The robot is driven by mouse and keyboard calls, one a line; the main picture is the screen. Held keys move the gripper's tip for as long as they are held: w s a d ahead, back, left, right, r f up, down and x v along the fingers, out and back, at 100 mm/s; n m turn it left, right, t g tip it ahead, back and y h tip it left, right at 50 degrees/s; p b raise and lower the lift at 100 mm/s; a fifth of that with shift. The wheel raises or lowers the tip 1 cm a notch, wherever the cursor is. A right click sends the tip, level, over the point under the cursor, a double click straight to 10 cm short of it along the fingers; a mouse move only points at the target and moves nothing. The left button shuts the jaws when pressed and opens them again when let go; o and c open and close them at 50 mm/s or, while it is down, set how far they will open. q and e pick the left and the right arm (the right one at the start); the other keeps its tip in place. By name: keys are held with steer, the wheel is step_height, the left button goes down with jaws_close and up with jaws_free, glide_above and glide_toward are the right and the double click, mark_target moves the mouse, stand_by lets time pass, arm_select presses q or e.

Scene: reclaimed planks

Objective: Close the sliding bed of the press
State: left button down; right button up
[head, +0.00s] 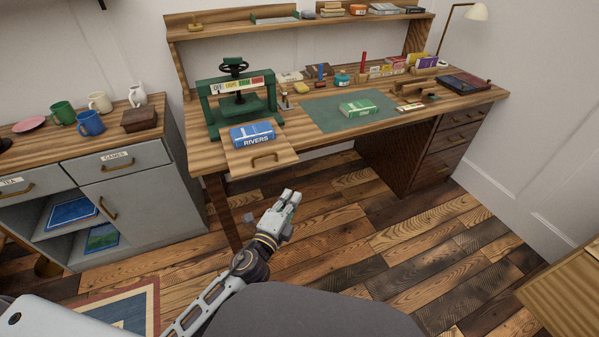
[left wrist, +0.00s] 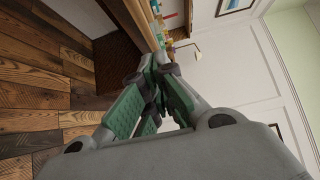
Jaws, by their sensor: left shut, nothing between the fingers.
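A green press (head: 238,98) with a black handwheel stands at the left end of the desk. Its wooden sliding bed (head: 283,156) is pulled out toward me past the desk's front edge. A brass handle (head: 265,157) is on the bed's front. A blue book marked RIVERS (head: 252,134) lies on the bed. My left gripper (head: 292,197) is in front of the desk, to the right of and nearer than the bed, apart from it. It is shut and empty; its closed fingers also show in the left wrist view (left wrist: 160,65). My right gripper is not in view.
A green book (head: 358,108) lies on a green mat (head: 318,120) right of the press. A grey cabinet (head: 150,178) with mugs on top stands at the left. Dark drawers (head: 455,145) support the desk's right side. The floor before the desk is clear.

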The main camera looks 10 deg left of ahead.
arm_select(q)
steer(key=shift+w, duration=0.2)
stand_by(0.3)
steer(key=w, duration=1.2)
steer(key=shift+w+a+p, duration=0.2)
steer(key=shift+w+p, duration=0.15)
steer(key=shift+w, duration=0.05)
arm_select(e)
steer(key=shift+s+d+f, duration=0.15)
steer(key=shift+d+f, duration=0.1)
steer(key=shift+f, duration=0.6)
